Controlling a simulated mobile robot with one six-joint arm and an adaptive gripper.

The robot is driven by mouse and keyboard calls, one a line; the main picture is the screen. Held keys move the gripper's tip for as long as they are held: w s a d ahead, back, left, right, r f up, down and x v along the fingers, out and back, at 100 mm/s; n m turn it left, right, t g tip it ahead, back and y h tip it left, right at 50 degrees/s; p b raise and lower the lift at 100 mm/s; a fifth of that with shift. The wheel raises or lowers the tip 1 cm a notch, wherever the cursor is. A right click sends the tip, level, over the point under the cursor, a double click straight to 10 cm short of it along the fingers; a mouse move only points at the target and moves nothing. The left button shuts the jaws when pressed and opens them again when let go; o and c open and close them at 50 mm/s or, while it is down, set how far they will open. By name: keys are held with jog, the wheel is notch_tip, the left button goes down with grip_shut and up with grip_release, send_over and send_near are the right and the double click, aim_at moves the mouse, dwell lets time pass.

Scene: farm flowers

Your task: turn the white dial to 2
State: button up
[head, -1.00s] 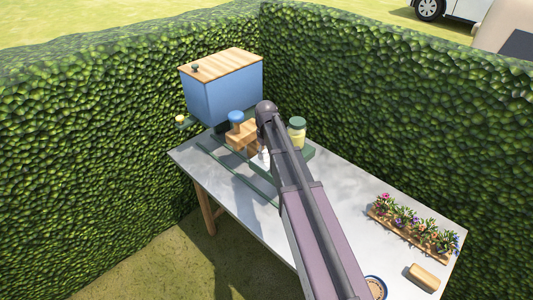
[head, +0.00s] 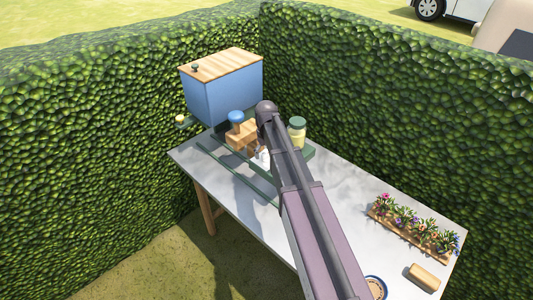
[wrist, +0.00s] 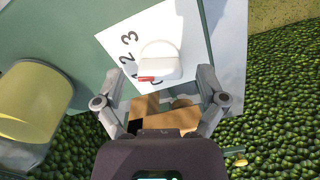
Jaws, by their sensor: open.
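The white dial (wrist: 161,58) shows in the wrist view, on a white plate (wrist: 205,40) with black numerals. A 2 and a 3 are readable at the dial's left. A red mark (wrist: 146,79) sits on the dial's lower left edge, below the 2, by a partly covered numeral. My gripper (wrist: 160,76) is open, with one finger to each side of the dial's lower part. I cannot tell whether either finger touches it. In the head view my arm hides most of the gripper and the dial.
A yellow jar (head: 297,133) with a green lid stands right of my arm. Wooden blocks (head: 240,137) and a blue-topped item (head: 236,117) stand at its left. A blue box (head: 225,88) is behind. A flower planter (head: 410,225) is at the table's right. Hedges enclose the table.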

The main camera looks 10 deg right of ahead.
jog(key=shift+n, duration=0.4)
